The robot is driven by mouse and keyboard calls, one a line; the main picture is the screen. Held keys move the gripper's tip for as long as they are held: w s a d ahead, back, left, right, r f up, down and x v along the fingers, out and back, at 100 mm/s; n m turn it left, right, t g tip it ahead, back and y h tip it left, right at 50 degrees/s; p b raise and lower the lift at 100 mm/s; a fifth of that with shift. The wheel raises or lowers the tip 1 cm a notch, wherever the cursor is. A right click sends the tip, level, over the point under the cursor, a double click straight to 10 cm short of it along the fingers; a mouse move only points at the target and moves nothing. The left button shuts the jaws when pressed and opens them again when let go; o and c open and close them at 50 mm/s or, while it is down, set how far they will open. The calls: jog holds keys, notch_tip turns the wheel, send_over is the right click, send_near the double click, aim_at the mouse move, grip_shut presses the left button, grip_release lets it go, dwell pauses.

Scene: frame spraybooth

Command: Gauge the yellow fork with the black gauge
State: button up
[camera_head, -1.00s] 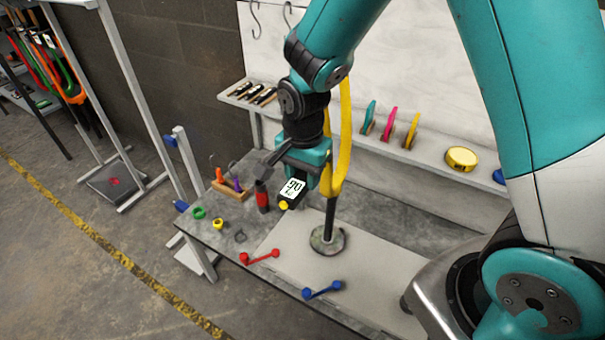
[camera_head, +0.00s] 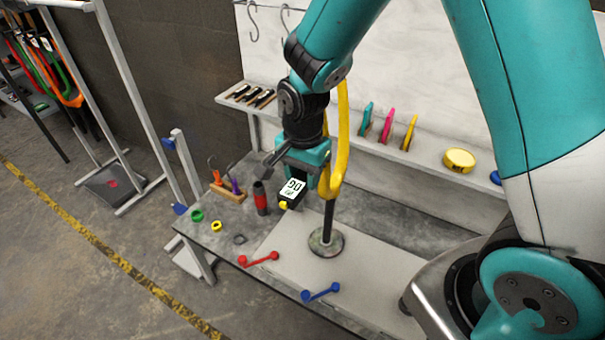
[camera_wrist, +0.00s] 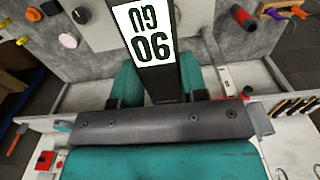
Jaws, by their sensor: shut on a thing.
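I cannot tell whether gauge and fork touch. I cannot make out the fork in the wrist view.
A red wrench-like piece (camera_head: 258,259) and a blue one (camera_head: 320,292) lie at the table's front. A red-and-black cylinder (camera_head: 260,198) stands left of the gauge, near a wooden block of tools (camera_head: 229,190). Green and yellow rings lie further left. A shelf (camera_head: 375,150) runs behind.

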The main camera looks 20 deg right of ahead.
aim_at(285, 198)
jog(key=shift+w+d, duration=0.3)
jog(key=shift+d, duration=0.15)
dwell(1.2)
jog(key=shift+s+a, duration=0.8)
jog(key=shift+a, duration=0.3)
jog(key=shift+s+a, duration=0.75)
jog(key=shift+a, duration=0.3)
jog(key=shift+s+a, duration=0.8)
jog(key=shift+a, duration=0.3)
